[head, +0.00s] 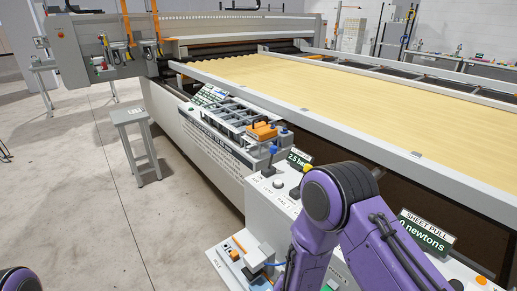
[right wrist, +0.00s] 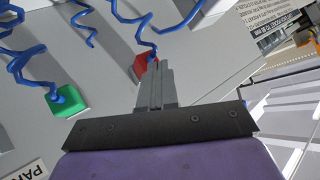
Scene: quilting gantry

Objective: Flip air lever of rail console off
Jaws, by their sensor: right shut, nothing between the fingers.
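The rail console (head: 262,190) is a pale box along the machine's side, with a dark display (head: 299,158) reading 2.5 bar. A slim blue-tipped lever (head: 272,152) stands up at its far end, and small controls with fine labels sit on its top. I cannot tell for certain which is the air lever, or its position. My right arm covers the near part of the console in the head view, and its gripper is hidden there. In the right wrist view my right gripper (right wrist: 156,75) is shut and empty, its tips close to a red block (right wrist: 141,66). My left gripper is out of view.
Blue coiled hoses and a green block (right wrist: 66,101) are near the right gripper. A SHEET PULL display (head: 425,232) stands at the right. The wide tan quilting bed (head: 370,95) lies behind its rail. A grey stool (head: 137,145) stands on the open floor at left.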

